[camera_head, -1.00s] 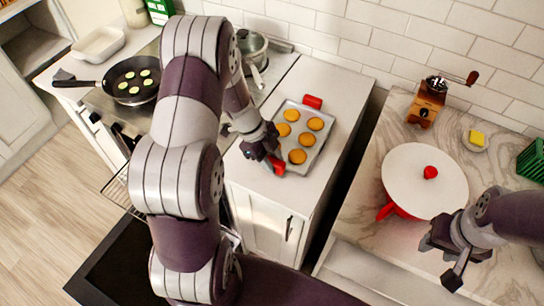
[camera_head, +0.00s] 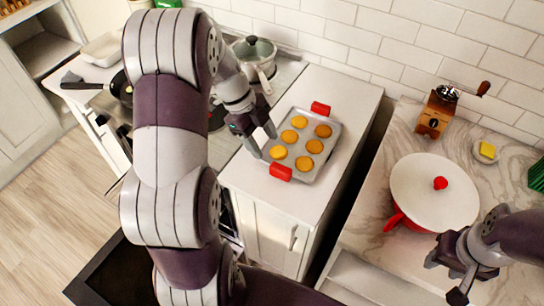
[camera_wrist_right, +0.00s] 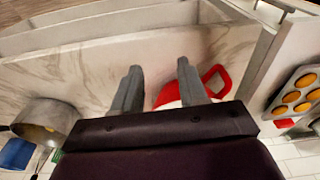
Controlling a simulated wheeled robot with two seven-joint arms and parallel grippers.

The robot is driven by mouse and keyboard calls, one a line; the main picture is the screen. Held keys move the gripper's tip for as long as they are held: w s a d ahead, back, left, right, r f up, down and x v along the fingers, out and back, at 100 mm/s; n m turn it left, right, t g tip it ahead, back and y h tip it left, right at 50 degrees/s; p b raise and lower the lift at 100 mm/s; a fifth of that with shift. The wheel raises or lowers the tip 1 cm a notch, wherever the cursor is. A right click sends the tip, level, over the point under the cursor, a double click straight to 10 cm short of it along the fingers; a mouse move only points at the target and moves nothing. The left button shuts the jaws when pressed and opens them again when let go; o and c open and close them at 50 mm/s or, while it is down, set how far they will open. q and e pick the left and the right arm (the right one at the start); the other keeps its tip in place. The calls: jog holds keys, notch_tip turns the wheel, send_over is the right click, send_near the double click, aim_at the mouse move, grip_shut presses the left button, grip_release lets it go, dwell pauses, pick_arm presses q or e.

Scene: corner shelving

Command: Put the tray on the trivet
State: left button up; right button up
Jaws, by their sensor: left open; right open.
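The grey metal tray (camera_head: 297,147) holds several orange-brown cookies and lies on the white counter in the head view. It has a red handle (camera_head: 320,108) at the far end and another red handle (camera_head: 280,172) at the near end. My left gripper (camera_head: 262,142) is open and empty beside the tray's left edge, above the near handle. My right gripper (camera_head: 447,278) is open and empty at the front of the marble counter, apart from the tray. The tray also shows at the right edge of the wrist view (camera_wrist_right: 283,103). I cannot make out the trivet.
A red pot with a white lid (camera_head: 425,195) stands on the marble counter, close to my right gripper. A wooden grinder (camera_head: 436,113) and butter on a dish (camera_head: 486,151) are behind it. A saucepan (camera_head: 253,55) stands on the stove. A dark gap separates the two counters.

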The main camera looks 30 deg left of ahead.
pick_arm(q)
jog(key=s+d+n+y, duration=0.4)
jog(key=s+d+n, duration=0.4)
jog(key=n, duration=1.1)
jog(key=shift+s+d+r+t+y, duration=0.3)
jog(key=shift+s+r+t, duration=0.1)
jog(key=shift+s, duration=0.7)
